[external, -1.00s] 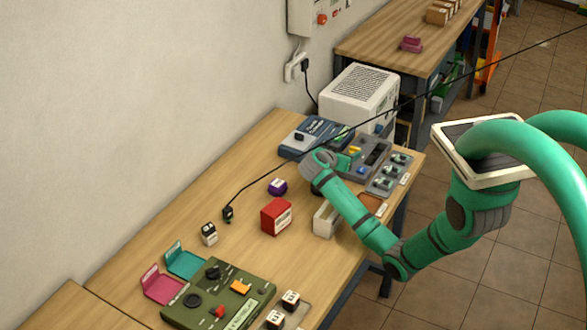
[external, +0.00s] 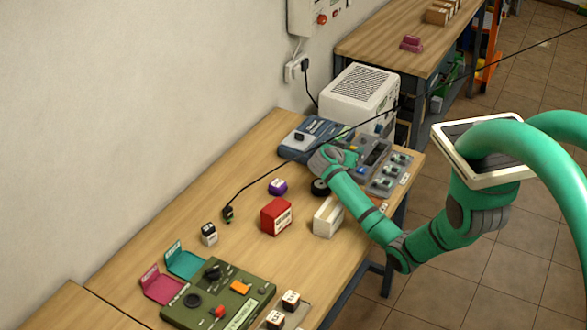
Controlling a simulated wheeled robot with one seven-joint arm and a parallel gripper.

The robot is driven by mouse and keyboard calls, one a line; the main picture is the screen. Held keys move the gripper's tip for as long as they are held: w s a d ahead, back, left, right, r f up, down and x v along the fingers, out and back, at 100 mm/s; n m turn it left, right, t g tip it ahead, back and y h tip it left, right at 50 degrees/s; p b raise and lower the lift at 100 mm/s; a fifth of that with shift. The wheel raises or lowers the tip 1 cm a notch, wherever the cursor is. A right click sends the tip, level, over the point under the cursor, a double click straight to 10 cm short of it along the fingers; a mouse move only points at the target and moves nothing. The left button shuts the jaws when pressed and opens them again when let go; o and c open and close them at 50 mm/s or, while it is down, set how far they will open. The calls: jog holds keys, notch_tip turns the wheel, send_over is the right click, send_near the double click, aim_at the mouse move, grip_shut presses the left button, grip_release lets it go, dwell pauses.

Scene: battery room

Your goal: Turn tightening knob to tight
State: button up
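My gripper (external: 345,157) is at the far end of the bench, over the grey device (external: 375,152) with a dark display. The gripper's fingers are small and partly hidden by the wrist, so I cannot tell whether they are open or shut. A black round knob-like part (external: 320,187) lies on the bench just below my wrist. I cannot tell whether it is the tightening knob. The green panel (external: 232,290) at the near end carries black round knobs (external: 212,272), an orange part and a red part. No label reading tight can be made out.
A blue-grey device (external: 312,134) and a white ventilated box (external: 358,95) stand at the back. A red box (external: 276,217), a white open box (external: 328,217) and a purple block (external: 277,187) stand mid-bench. A black cable ends at a plug (external: 228,213).

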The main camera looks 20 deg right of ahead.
jog(key=shift+s+d+n+t+y, duration=0.1)
jog(key=shift+s+n+t+y, duration=0.05)
jog(key=shift+n+t+y, duration=0.45)
jog(key=o, duration=1)
jog(key=shift+o, duration=0.2)
jog(key=v, duration=1)
jog(key=shift+s+a+r, duration=0.2)
jog(key=shift+s+a, duration=0.05)
jog(key=shift+s, duration=0.05)
